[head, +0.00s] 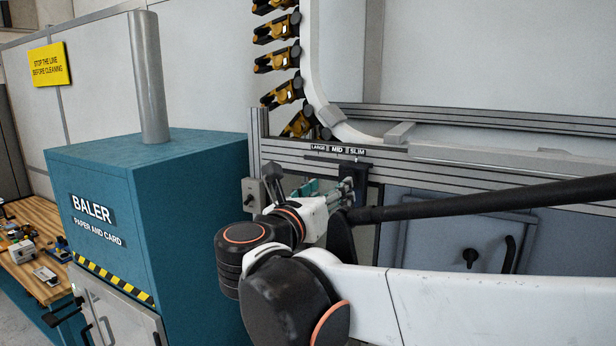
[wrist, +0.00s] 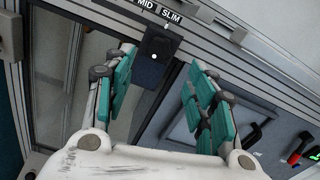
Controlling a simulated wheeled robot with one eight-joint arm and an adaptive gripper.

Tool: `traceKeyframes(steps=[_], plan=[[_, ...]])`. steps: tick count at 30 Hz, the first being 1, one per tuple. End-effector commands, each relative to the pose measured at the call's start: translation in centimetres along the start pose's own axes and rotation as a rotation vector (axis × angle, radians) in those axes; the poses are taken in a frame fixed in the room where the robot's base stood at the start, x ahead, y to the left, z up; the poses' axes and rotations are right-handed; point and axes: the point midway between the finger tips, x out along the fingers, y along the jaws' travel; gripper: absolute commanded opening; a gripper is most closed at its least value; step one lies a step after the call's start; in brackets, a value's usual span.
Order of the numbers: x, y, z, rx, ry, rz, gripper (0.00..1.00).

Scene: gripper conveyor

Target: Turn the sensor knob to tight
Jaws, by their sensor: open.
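The sensor knob (wrist: 162,42) looks like a dark knob on a dark blue block (wrist: 152,74) on the metal rail, with a small white dot near it. Above it are the labels MID (wrist: 146,5) and SLIM (wrist: 172,17); the head view also shows LARGE (head: 319,148). I see no label reading "tight". The knob's exact setting cannot be told. My gripper (wrist: 161,62) is open, its green-padded fingers apart on either side of the block in the picture, with nothing between them. In the head view my gripper (head: 318,187) is partly hidden by my arm.
A teal baler (head: 195,190) stands to the left. Yellow-and-black grippers (head: 283,58) hang on a white curved track above. A grey panel with a black handle (head: 470,256) is at the right. A small grey box (head: 250,195) is fixed left of my gripper.

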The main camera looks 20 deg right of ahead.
Motion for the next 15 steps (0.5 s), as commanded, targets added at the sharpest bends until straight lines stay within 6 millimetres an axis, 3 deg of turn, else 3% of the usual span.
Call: traceKeyframes(steps=[9, 15], plan=[[5.6, -0.1, 0.1, 0.001, 0.001, -0.004, 0.51], [8.2, -0.1, 0.1, 0.001, 0.001, -0.003, 0.51]])
